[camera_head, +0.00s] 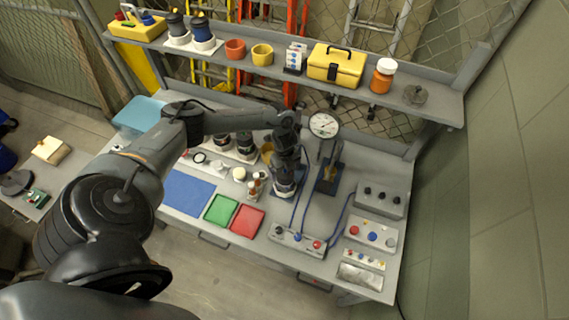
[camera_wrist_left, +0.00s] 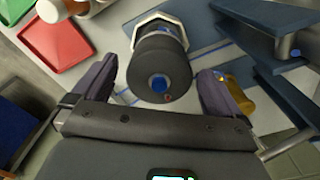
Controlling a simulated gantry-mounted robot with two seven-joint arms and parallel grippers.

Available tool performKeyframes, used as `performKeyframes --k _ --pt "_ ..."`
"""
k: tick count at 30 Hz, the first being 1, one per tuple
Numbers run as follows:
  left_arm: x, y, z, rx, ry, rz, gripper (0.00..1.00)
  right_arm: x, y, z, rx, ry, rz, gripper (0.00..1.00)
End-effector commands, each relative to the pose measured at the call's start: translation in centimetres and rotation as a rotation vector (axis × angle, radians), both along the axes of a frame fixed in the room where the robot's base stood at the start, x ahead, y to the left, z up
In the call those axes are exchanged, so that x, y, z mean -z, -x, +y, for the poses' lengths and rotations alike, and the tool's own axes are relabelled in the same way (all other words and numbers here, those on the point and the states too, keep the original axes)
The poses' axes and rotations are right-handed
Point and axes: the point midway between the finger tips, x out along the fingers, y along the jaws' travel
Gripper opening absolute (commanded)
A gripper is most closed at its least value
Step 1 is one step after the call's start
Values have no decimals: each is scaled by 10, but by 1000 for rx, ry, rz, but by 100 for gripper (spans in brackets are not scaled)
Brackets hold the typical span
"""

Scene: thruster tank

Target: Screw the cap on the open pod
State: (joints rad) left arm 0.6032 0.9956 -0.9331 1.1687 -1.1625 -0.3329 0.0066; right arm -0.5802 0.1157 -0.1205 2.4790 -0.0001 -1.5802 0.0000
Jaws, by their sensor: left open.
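My left gripper (camera_head: 287,172) points down over the right middle of the bench at a dark pod (camera_head: 283,189). In the left wrist view the gripper (camera_wrist_left: 160,88) is open, with one finger on each side of the dark round pod (camera_wrist_left: 150,58). The pod has a blue centre, a small red dot and a pale angular base. I cannot tell whether the fingers touch it, or whether its dark end is a cap. More dark pods (camera_head: 245,146) stand behind on the bench. My right gripper is not in view.
A dial gauge (camera_head: 323,125) on a blue-based stand is close to the right of the gripper. A control box with a blue cable (camera_head: 297,242) lies in front. Green (camera_head: 221,209) and red (camera_head: 247,220) trays and a blue mat (camera_head: 187,192) lie left. A loaded shelf is above.

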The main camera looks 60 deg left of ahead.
Motion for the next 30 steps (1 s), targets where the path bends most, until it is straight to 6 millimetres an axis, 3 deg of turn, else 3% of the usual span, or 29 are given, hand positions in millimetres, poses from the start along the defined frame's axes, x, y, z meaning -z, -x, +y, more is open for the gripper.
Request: performKeyframes --k 6,15,17,26,27,30 --pt "13 0 0 0 0 0 100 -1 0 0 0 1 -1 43" --pt "14 0 0 1 0 0 100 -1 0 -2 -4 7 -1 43" --pt "14 0 0 1 0 0 94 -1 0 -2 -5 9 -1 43" --pt "14 0 0 1 0 0 49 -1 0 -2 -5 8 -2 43" --pt "14 0 0 1 0 0 73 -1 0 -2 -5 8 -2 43" --pt "14 0 0 1 -1 0 58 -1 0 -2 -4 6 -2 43"
